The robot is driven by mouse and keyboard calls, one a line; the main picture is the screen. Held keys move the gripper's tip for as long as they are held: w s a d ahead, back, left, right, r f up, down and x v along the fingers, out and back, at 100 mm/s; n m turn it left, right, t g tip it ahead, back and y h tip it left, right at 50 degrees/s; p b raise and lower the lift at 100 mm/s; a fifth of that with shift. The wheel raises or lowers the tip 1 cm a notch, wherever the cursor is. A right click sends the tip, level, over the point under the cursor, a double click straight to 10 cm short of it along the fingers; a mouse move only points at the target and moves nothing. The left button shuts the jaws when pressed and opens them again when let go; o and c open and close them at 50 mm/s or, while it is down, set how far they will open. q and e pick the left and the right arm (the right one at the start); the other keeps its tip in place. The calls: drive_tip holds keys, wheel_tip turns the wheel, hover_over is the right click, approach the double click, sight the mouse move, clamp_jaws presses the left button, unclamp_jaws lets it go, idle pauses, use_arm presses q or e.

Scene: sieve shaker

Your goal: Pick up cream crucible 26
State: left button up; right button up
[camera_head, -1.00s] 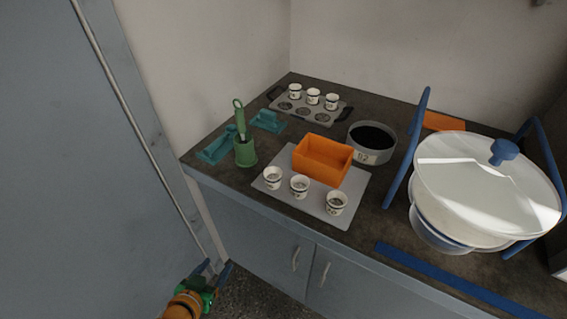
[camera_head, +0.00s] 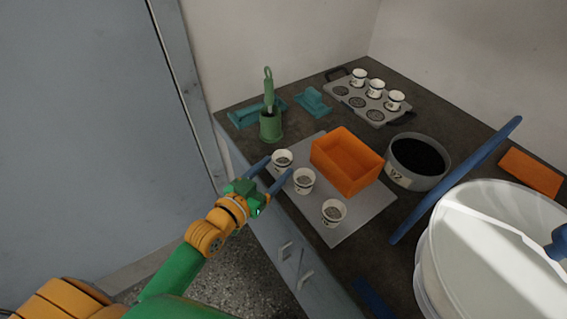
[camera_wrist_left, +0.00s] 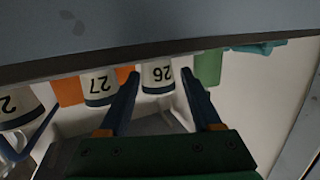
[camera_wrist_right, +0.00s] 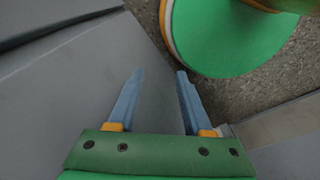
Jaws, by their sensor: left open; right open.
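Cream crucible 26 (camera_head: 282,162) stands upright at the left end of the front row on the grey tray (camera_head: 352,226). In the left wrist view its number shows upside down on the crucible (camera_wrist_left: 158,76). My left gripper (camera_head: 272,174) is open at the tray's front left edge, its blue fingers pointing at crucible 26. In the left wrist view the crucible lies ahead between the fingertips (camera_wrist_left: 158,82); I cannot tell whether they touch it. My right gripper (camera_wrist_right: 155,85) is open and empty, with a grey surface and speckled floor beyond it.
Crucible 27 (camera_head: 304,181) stands close beside crucible 26, with another crucible (camera_head: 333,212) farther right. An orange box (camera_head: 346,161) is behind them. A green holder (camera_head: 270,125) stands at the left, and a dark-filled pan (camera_head: 417,162) at the right.

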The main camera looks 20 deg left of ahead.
sight(286, 160)
use_arm(q)
drive_tip(key=x, duration=0.6)
drive_tip(key=shift+w+d+f, duration=0.2)
drive_tip(key=shift+w+d, duration=0.1)
drive_tip(key=shift+s, duration=0.1)
clamp_jaws()
